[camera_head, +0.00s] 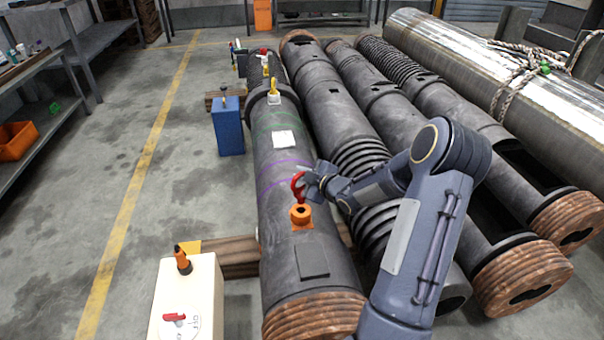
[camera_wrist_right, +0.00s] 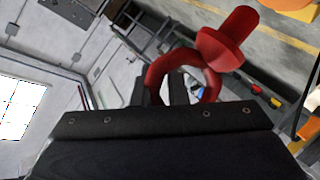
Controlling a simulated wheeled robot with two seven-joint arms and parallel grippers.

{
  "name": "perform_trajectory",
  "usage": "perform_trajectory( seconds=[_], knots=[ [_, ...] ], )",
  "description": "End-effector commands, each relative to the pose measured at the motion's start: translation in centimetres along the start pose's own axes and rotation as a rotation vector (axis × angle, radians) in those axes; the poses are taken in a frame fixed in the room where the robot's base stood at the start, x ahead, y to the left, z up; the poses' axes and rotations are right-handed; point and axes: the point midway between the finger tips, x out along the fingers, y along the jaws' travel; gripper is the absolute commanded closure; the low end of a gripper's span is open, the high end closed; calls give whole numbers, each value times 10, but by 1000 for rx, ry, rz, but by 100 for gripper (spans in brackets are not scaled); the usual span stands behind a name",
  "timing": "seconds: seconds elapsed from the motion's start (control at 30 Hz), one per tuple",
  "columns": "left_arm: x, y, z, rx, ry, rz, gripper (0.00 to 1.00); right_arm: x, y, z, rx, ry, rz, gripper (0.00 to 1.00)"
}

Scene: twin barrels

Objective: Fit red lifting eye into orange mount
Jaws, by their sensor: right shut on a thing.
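The red lifting eye (camera_head: 297,186) is a ring with a collar and a short stem. My right gripper (camera_head: 309,179) is shut on its ring. In the head view the eye is just above the orange mount (camera_head: 301,215), a block with a dark round hole on the dark barrel. In the right wrist view the eye (camera_wrist_right: 186,72) is tilted, with its stem pointing to the upper right. The stem end shows free there, apart from an orange surface (camera_wrist_right: 292,6) that may be the mount. My left gripper is not in view.
The barrel (camera_head: 283,240) rests on wooden beams (camera_head: 238,258). A pale box (camera_head: 195,290) with an orange-and-black knob and a red handle stands at its left. A blue box (camera_head: 228,128) stands farther back. More barrels lie close on the right. The floor at left is clear.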

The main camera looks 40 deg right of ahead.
Motion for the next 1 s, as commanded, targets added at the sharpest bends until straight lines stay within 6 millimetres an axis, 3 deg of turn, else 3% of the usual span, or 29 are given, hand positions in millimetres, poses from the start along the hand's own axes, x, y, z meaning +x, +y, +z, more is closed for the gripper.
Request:
perform_trajectory(
  seconds=[0.2, 1.0],
  knots=[
    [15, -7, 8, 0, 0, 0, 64, 6, -13, 12, -1, 3, 2, 100],
    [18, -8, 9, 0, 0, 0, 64, 6, -15, 13, -1, 3, 1, 100]
  ],
)
